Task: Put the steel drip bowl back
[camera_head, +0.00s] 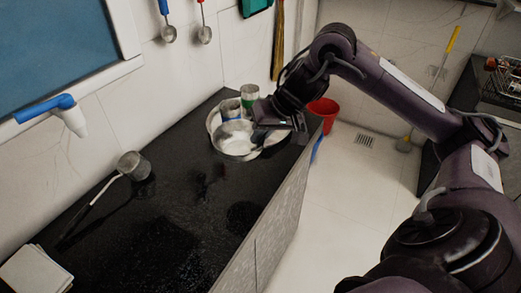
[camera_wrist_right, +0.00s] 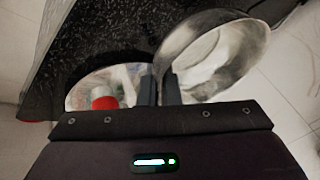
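The steel drip bowl (camera_head: 233,146) is shiny and round. In the head view it shows at the far end of the black counter, in front of the cans, overlapping a pale round tray (camera_head: 213,118). My right gripper (camera_head: 262,133) is at the bowl's right side. In the right wrist view the bowl (camera_wrist_right: 225,62) looks large and close, and its near rim lies between the two fingers (camera_wrist_right: 159,90), which look closed on it. Whether the bowl touches the tray or counter is hard to tell. My left gripper is not in view.
Metal cans (camera_head: 231,108) stand behind the bowl. A long-handled ladle (camera_head: 134,165) lies on the black counter (camera_head: 185,205). A red bucket (camera_head: 324,110) stands beyond the counter's end. The counter's middle is mostly clear, with dark patches.

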